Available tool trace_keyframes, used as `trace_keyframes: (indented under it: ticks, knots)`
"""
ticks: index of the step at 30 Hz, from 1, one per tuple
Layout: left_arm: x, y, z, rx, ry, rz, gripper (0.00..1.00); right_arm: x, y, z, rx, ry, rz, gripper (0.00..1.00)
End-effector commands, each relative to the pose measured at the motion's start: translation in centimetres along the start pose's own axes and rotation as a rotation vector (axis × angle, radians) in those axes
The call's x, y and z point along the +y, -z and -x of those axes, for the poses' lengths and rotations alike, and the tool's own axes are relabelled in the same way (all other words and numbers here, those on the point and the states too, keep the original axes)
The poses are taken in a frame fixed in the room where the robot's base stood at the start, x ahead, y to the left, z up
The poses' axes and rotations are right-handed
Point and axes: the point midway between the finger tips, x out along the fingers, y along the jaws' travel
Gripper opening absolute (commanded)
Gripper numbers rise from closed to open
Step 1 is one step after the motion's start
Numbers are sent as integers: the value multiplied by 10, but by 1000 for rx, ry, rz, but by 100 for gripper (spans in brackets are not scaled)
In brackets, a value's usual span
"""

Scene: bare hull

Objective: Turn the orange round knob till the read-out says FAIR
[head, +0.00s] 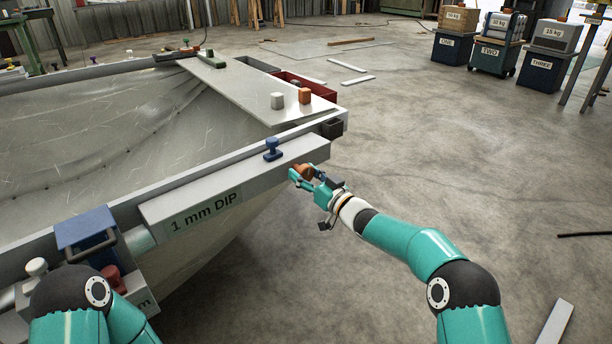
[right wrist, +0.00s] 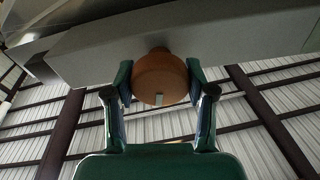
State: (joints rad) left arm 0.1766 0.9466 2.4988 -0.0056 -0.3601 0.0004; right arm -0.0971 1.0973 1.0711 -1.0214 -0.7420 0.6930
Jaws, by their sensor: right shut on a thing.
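The orange round knob (head: 305,170) sits at the right end of a long grey box (head: 235,185) on the hull's edge. In the right wrist view the knob (right wrist: 160,78) shows from the front, with a small pale mark at its lower rim. My right gripper (head: 302,176) is shut on the knob, one finger on each side (right wrist: 160,84). The read-out label (head: 205,210) on the box's face says "1 mm DIP". My left arm shows at the lower left, but its gripper is not in view.
A blue box with a handle (head: 88,232) is at the left. The floor at right is mostly clear.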

Motion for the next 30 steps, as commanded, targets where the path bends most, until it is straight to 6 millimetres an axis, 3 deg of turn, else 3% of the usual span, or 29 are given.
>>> trace_keyframes:
  ticks: [1,18,30]
  knots:
    - [-1,0,-2,0,0,0,40,2,-8,1,-12,0,41,20]
    - [-2,0,-6,0,0,0,40,3,-8,2,-14,53,530,20]
    - [-3,0,-7,0,0,0,40,4,-8,2,-15,69,673,20]
